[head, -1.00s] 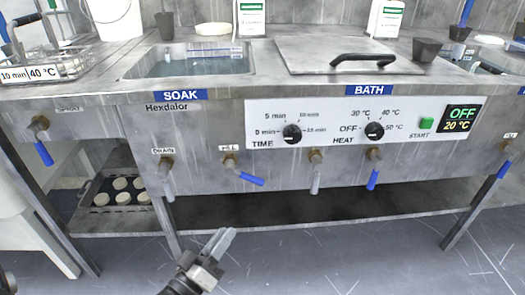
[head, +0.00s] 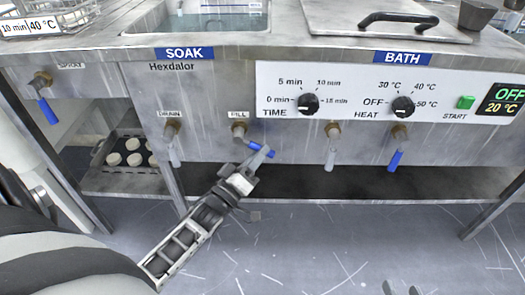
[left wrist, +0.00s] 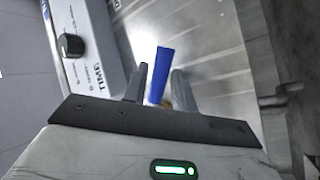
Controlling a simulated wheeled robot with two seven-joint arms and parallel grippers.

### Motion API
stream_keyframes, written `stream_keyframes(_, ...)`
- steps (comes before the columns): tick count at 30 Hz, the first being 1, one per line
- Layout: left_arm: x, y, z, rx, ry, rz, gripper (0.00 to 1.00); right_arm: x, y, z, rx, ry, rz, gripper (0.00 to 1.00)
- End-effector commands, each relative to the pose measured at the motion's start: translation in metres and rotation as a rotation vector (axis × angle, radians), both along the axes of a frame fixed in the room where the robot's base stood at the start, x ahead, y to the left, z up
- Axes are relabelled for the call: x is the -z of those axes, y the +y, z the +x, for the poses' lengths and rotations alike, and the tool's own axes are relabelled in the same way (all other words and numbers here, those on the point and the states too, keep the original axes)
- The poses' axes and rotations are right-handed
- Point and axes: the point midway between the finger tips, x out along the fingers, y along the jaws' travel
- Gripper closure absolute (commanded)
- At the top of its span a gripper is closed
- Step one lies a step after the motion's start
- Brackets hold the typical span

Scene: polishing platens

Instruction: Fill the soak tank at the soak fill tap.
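The soak tank (head: 150,25) is a steel basin at the top left, above the SOAK label. A bluish-grey surface shows inside; I cannot tell its level. The FILL tap (head: 239,131) is brass on the front panel. Its blue lever (head: 262,150) points right and slightly down. My left gripper (head: 260,160) is at the lever's free end. In the left wrist view the blue lever (left wrist: 160,75) stands between the fingers of my left gripper (left wrist: 158,88), with gaps at its sides. My right gripper (head: 400,289) shows only its separated fingertips at the bottom edge.
The DRAIN tap (head: 172,130) with a grey lever is left of FILL. A grey-lever tap (head: 332,133) and a blue-lever tap (head: 398,135) are to the right. The BATH control panel (head: 350,85) is above them. A low shelf (head: 360,182) runs underneath.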

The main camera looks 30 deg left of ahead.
Motion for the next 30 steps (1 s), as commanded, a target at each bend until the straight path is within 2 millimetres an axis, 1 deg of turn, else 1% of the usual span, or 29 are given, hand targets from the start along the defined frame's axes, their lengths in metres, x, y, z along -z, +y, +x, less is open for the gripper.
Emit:
stream_keyframes(1,-0.001,-0.001,0.007,0.001,-0.002,0.000,0.73,0.000,0.000,0.000,0.000,-0.006,0.004,0.64)
stream_keyframes(3,-0.003,-0.001,0.013,0.000,0.000,0.000,0.73,-0.001,0.000,0.001,0.001,-0.012,0.006,0.64)
stream_keyframes(6,-0.005,-0.002,0.019,0.000,0.000,0.001,0.73,-0.002,0.001,0.001,0.000,-0.016,0.009,0.64)
stream_keyframes(15,-0.005,-0.002,0.021,0.000,0.001,0.000,0.73,-0.002,0.002,-0.001,-0.007,-0.018,0.007,0.64)
stream_keyframes(16,-0.005,-0.002,0.021,0.000,0.001,0.000,0.76,-0.002,0.002,-0.001,-0.008,-0.017,0.007,0.64)
stream_keyframes(17,-0.005,-0.002,0.021,0.000,0.001,0.000,0.84,-0.002,0.002,-0.002,-0.008,-0.017,0.006,0.64)
stream_keyframes(18,-0.005,-0.002,0.021,0.000,0.001,0.000,0.95,-0.002,0.002,-0.002,-0.009,-0.017,0.005,0.64)
stream_keyframes(19,-0.005,-0.002,0.021,0.000,0.001,0.000,1.00,-0.002,0.002,-0.002,-0.009,-0.017,0.005,0.64)
stream_keyframes(30,-0.006,0.000,0.020,0.001,0.021,0.032,1.00,-0.007,0.001,-0.003,-0.010,-0.004,-0.002,0.64)
